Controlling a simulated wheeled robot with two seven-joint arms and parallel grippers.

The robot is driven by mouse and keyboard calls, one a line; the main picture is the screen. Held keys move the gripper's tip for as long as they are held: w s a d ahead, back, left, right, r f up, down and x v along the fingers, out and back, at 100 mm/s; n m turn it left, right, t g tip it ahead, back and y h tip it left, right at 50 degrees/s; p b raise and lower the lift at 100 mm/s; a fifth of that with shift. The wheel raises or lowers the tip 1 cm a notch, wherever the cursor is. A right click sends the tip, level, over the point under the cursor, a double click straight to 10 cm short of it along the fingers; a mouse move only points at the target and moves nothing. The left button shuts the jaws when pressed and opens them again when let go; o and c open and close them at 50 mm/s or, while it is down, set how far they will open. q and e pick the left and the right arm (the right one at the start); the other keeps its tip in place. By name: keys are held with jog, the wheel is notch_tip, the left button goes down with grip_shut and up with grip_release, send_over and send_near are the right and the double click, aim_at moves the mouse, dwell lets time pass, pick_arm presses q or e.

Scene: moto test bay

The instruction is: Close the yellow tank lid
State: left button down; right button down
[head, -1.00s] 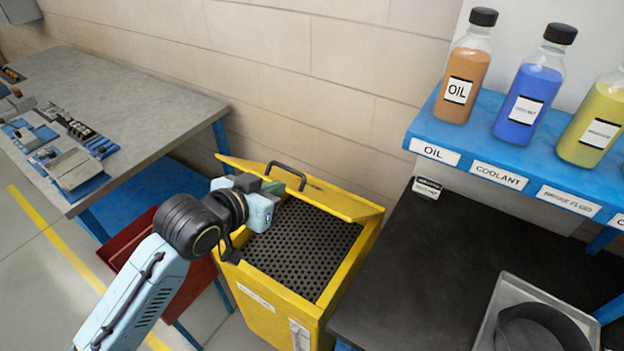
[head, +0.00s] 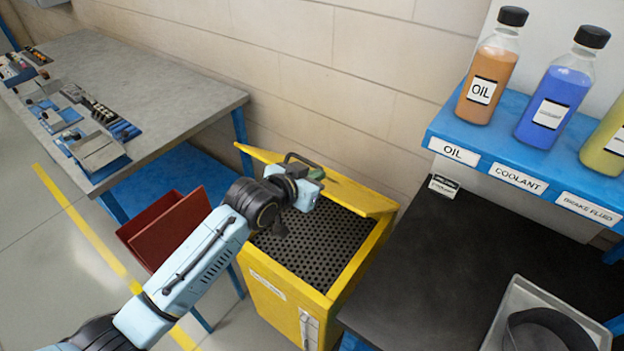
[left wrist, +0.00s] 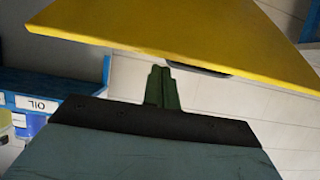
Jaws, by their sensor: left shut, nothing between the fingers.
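The yellow tank (head: 285,300) stands between the grey bench and the black counter, with its dark perforated grate (head: 315,243) showing. Its yellow lid (head: 362,196) is raised at the back, tilted open toward the wall, with a dark handle (head: 302,160) on it. My left gripper (head: 314,173) reaches over the tank at the lid, near the handle. In the left wrist view the green fingers (left wrist: 162,88) are together and empty, by the edge of the yellow lid (left wrist: 190,30). Whether they touch the lid I cannot tell. My right gripper is out of view.
A red bin (head: 165,230) stands left of the tank, behind my arm. The black counter (head: 440,265) is close on the right, below a blue shelf (head: 500,165) with an orange oil bottle (head: 488,75) and a blue coolant bottle (head: 555,95). A grey workbench (head: 165,90) is at left.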

pick_arm(q)
jog(key=shift+s+a+f, duration=0.25)
jog(key=shift+s+f, duration=0.1)
jog(key=shift+f, duration=0.1)
